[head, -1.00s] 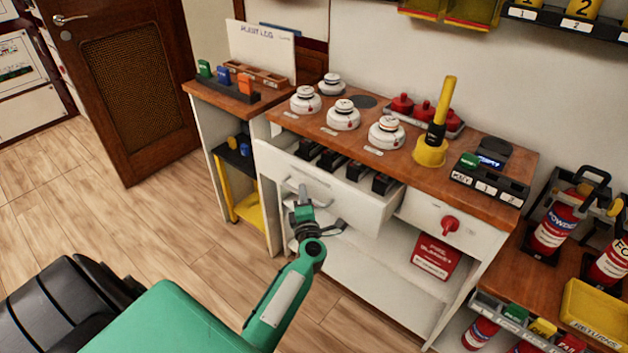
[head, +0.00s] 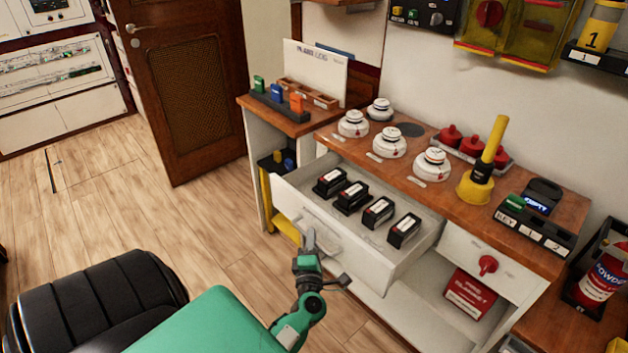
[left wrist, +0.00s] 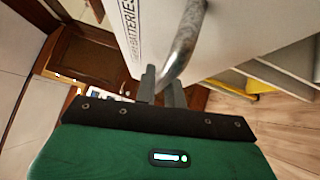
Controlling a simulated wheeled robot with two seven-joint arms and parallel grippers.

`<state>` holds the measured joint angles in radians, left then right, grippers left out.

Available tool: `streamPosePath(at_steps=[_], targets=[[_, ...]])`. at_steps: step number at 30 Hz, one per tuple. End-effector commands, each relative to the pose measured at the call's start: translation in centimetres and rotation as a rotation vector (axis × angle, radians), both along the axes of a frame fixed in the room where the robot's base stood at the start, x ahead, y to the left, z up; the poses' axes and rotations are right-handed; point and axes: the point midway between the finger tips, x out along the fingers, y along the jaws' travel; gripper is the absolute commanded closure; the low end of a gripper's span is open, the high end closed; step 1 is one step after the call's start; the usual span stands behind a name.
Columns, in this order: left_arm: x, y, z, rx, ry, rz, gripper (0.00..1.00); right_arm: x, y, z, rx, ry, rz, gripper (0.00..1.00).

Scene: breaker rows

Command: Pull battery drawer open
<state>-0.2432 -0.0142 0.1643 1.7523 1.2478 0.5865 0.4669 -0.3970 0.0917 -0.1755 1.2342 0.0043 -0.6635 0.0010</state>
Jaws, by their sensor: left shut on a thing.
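The white battery drawer (head: 345,250) stands well out from the wooden-topped cabinet, and several black batteries (head: 377,212) lie in a row inside it. My left gripper (head: 311,243) is at the drawer's front, shut on the drawer's metal handle. In the left wrist view, the curved handle (left wrist: 184,40) runs between the two fingers (left wrist: 162,88). The drawer front (left wrist: 150,30) shows the lettering BATTERIES beside it. My right gripper is in no view.
White smoke detectors (head: 389,142) and a yellow-handled tool (head: 483,170) stand on the counter (head: 450,185). A second drawer with a red knob (head: 488,264) is to the right, above a red box (head: 470,294). Open wooden floor (head: 205,225) lies to the left.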

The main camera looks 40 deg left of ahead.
Motion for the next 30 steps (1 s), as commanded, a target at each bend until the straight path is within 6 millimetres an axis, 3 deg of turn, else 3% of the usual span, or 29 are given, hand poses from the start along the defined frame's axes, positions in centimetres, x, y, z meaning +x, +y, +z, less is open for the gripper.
streamPosePath(at_steps=[4,5,8,20,30], targets=[[0.0,-0.1,-0.1,-0.001,0.001,-0.002,1.00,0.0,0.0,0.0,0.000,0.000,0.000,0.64],[0.0,-0.1,-0.1,-0.001,0.001,-0.002,0.87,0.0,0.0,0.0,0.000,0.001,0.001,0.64],[0.0,-0.1,-0.1,-0.001,0.002,-0.001,0.68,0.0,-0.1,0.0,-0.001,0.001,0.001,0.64],[-0.5,-0.5,-0.3,-0.001,0.003,-0.001,0.68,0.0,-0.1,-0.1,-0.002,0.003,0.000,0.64],[-5.7,-5.0,-1.4,-0.002,0.004,-0.001,0.68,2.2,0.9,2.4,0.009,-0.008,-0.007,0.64]])
